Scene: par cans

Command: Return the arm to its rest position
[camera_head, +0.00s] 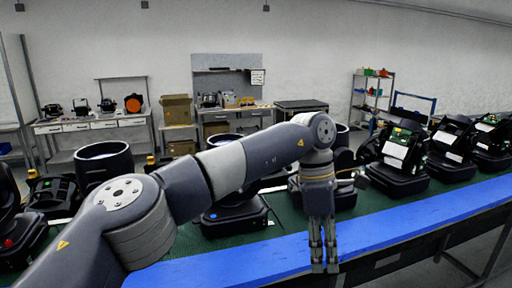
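My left arm comes in from the lower left and reaches across the picture to the right. Its gripper (324,262) points down at the blue front edge of the bench. The fingers look close together and nothing shows between them, but the angle does not show clearly whether they are shut. My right gripper is not in view.
Black par cans stand in a row on the green bench top, among them one with an open white-rimmed barrel (104,157) and one with exposed boards (400,160). A blue strip (420,222) edges the bench. Tables, cardboard boxes (177,109) and a shelf (372,97) stand behind.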

